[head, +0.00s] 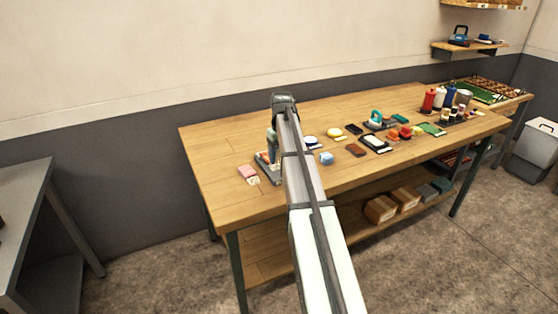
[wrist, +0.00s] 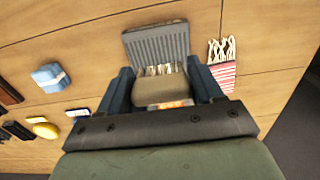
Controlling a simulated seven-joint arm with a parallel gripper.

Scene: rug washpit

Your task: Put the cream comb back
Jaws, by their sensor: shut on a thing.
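My gripper (wrist: 160,72) has its dark blue fingers on both sides of the cream comb (wrist: 158,87), a tan block with pale teeth at its far end and an orange patch near the palm. A grey ribbed tray (wrist: 156,42) lies just beyond the comb's teeth. I cannot tell whether the teeth touch it. In the head view my gripper (head: 271,145) points down over the left part of the table, above the grey tray (head: 262,161). The comb cannot be made out there.
A red-striped fringed rug piece (wrist: 222,70) lies right of the tray. A blue wrapped block (wrist: 50,77) and a yellow round item (wrist: 46,130) lie left. The wooden table (head: 220,150) holds several tools and bottles (head: 440,98) farther right. Its left end is mostly bare.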

